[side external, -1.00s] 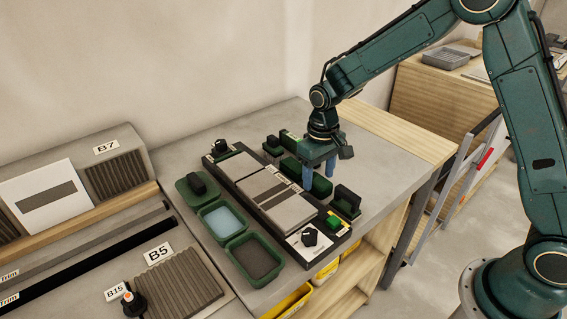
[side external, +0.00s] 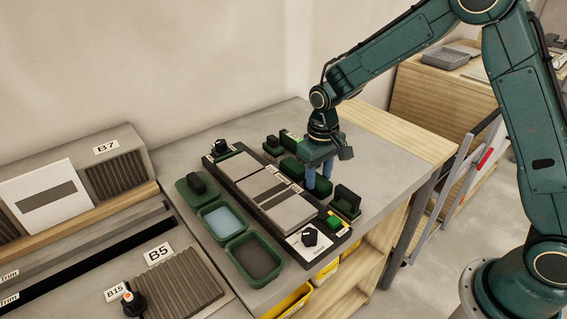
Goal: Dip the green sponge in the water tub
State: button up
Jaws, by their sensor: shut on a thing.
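My gripper (side external: 318,183) points down over the dark green holders on the far right side of the bench. Its two blue fingers are shut on the green sponge, which is mostly hidden between and behind them. I cannot tell whether the sponge still touches its holder. The water tub (side external: 222,224) is a green-rimmed tray with pale blue water. It stands to the left of my gripper, across the tile board.
The tile board (side external: 268,197), with grey tiles and black knobs, lies between gripper and tub. A tray with dark filling (side external: 255,258) and a green tray with a black-handled tool (side external: 196,186) flank the tub. A black-handled block (side external: 346,201) stands close right of the gripper.

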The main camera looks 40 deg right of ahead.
aim_at(318, 179)
jog(key=shift+r, duration=0.15)
jog(key=shift+r, duration=3.85)
jog(key=w+a+r, duration=0.1)
jog(key=a, duration=1.1)
jog(key=w+a+r, duration=0.2)
jog(key=a, duration=1)
jog(key=shift+w+a+r, duration=0.2)
jog(key=shift+w+a, duration=0.05)
jog(key=shift+a, duration=0.05)
jog(key=shift+f, duration=0.2)
jog(key=shift+f, duration=4.25)
